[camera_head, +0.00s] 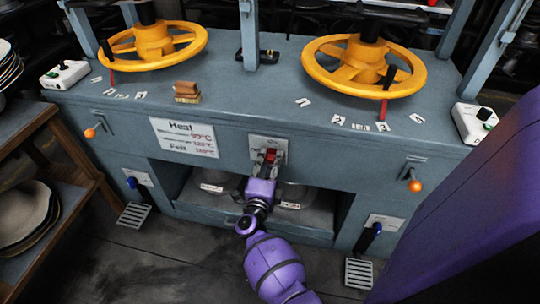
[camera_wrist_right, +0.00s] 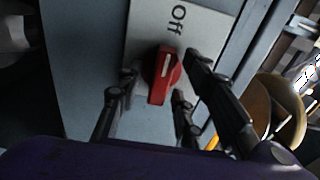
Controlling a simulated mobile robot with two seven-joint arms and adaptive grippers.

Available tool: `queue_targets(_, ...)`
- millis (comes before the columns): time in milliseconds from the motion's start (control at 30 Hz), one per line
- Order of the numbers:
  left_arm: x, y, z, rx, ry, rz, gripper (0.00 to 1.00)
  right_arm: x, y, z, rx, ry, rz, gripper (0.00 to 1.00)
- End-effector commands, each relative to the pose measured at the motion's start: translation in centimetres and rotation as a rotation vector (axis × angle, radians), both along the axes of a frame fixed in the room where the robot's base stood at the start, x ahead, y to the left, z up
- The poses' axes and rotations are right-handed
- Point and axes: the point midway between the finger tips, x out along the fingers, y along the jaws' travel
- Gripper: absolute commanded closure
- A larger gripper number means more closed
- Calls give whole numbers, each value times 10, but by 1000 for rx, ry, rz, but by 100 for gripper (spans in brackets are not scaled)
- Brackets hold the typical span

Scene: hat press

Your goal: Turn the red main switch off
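The red main switch (camera_head: 270,156) sits on a pale plate (camera_head: 267,143) on the front of the grey-blue press, in the middle. In the right wrist view the red knob (camera_wrist_right: 163,76) carries a white mark, and the word "Off" (camera_wrist_right: 178,18) is printed on the plate near it. My right gripper (camera_head: 267,166) is in front of the switch. In its wrist view the dark fingers (camera_wrist_right: 160,82) are apart, one on each side of the knob. I cannot tell whether either finger touches it. My left gripper does not show.
Two yellow handwheels (camera_head: 152,46) (camera_head: 364,68) stand on the press top. Orange-knobbed levers (camera_head: 90,133) (camera_head: 414,185) stick out of the front on both sides. A "Heat / Felt" sign (camera_head: 184,138) is left of the switch. A wooden shelf (camera_head: 50,170) stands at the left.

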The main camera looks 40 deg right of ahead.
Motion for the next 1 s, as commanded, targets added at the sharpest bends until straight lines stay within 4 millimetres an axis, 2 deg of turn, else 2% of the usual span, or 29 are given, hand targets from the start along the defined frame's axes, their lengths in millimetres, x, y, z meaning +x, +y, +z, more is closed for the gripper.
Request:
queue_targets(200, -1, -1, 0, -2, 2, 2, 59, 0, 1, 1, 1, -2, 0, 66)
queue_targets(333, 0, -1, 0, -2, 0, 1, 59, -6, 9, -1, 3, 0, 1, 66)
queue_targets(700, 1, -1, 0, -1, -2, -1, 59, -56, 65, -1, 4, 0, 1, 66)
queue_targets(1000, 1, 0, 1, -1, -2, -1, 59, -77, 90, 0, 1, 0, 0, 66)
